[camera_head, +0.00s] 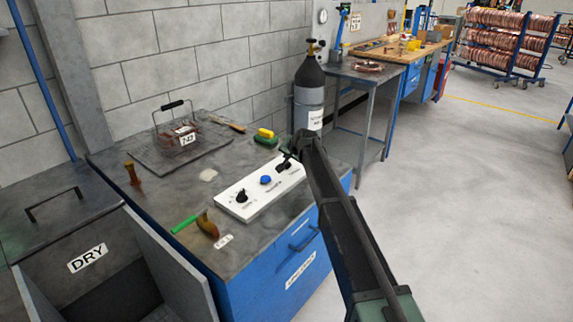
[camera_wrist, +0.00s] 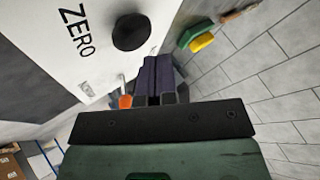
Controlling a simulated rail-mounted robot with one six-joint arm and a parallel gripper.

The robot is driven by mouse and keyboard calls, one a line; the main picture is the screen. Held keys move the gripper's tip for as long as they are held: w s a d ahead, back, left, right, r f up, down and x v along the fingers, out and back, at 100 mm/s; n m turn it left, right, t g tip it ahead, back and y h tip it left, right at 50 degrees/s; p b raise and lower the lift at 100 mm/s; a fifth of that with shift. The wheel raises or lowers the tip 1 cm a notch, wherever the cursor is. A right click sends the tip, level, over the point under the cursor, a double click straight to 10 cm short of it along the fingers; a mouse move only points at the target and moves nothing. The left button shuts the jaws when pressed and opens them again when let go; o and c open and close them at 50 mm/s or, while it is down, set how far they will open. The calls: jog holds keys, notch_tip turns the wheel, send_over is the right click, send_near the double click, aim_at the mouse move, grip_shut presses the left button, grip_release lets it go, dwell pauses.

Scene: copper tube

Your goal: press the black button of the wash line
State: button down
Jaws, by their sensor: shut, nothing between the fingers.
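A white control panel (camera_head: 258,192) lies on the grey bench top. It carries a black control (camera_head: 242,196) at its left, a blue button (camera_head: 266,180) in the middle and a dark control (camera_head: 283,166) at its right end, partly hidden by my gripper (camera_head: 289,157). In the wrist view the panel (camera_wrist: 85,20) shows a round black button (camera_wrist: 130,32) beside the word ZERO. My gripper's dark fingers (camera_wrist: 155,75) are shut and empty, close beside that black button in the picture. Whether they touch the panel I cannot tell.
A green and yellow block (camera_head: 265,137) sits behind the panel. A wire basket (camera_head: 178,130) with a tag stands at the back left. A wooden-handled tool (camera_head: 207,226) and a green-handled one (camera_head: 185,224) lie front left. A gas cylinder (camera_head: 309,95) stands beyond the bench.

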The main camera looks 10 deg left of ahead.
aim_at(288, 163)
dwell(0.4)
jog(key=shift+f+b, duration=0.45)
jog(key=shift+f+b, duration=0.5)
jog(key=shift+b, duration=0.05)
dwell(0.4)
jog(key=shift+r, duration=0.1)
jog(key=shift+r+p, duration=0.8)
jog(key=shift+p, duration=0.15)
jog(key=shift+r, duration=0.1)
notch_tip(288, 163, up, 5)
jog(key=p, duration=0.5)
